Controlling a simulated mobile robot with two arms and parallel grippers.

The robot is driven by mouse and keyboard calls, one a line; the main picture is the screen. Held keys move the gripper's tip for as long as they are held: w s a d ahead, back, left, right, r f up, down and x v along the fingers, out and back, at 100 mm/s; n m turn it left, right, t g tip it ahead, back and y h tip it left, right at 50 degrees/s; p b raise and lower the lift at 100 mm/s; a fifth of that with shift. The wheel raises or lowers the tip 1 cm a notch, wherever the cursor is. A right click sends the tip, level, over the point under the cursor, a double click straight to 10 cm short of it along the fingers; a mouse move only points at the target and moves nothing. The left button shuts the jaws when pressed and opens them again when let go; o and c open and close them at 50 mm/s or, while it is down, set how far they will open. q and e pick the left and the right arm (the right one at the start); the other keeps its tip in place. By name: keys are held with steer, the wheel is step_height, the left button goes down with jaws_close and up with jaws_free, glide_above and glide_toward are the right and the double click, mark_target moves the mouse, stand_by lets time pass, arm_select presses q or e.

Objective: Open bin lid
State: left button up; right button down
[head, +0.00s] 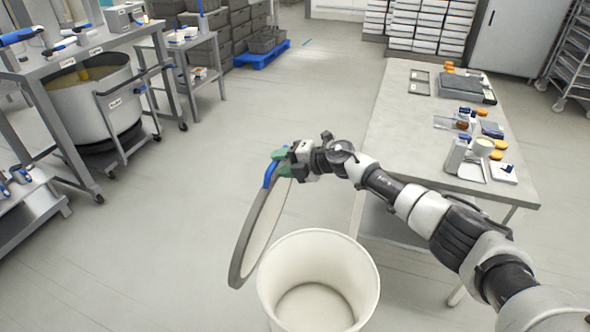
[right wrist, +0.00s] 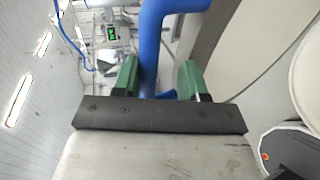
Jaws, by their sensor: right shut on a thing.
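A white round bin (head: 318,285) stands open on the floor at the bottom centre of the head view, and its inside looks empty. Its round lid (head: 259,230) with a grey rim is tilted almost upright at the bin's left side. My right gripper (head: 278,164) is shut on the lid's blue handle (head: 270,174), above and to the left of the bin. In the right wrist view the blue handle (right wrist: 152,50) passes between the green fingers, and part of the lid (right wrist: 250,50) shows at the right. My left gripper is not in view.
A table (head: 400,130) with a scale, small jars and a dark case stands to the right, behind my right arm. A large steel vat (head: 95,105) and a bench (head: 100,38) are at the left. The floor (head: 180,230) left of the lid is clear.

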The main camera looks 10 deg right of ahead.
steer(key=shift+s+a+f, duration=0.15)
steer(key=shift+a+f, duration=0.05)
steer(key=shift+f, duration=0.2)
steer(key=shift+s+a+f, duration=0.15)
steer(key=shift+a+f, duration=0.05)
steer(key=shift+f, duration=0.2)
steer(key=c, duration=1.1)
jaws_free()
steer(key=shift+o, duration=0.2)
steer(key=shift+d, duration=0.1)
steer(key=w+r+b+v, duration=0.1)
steer(key=v, duration=1)
steer(key=shift+r+b, duration=0.3)
steer(key=shift+b, duration=0.1)
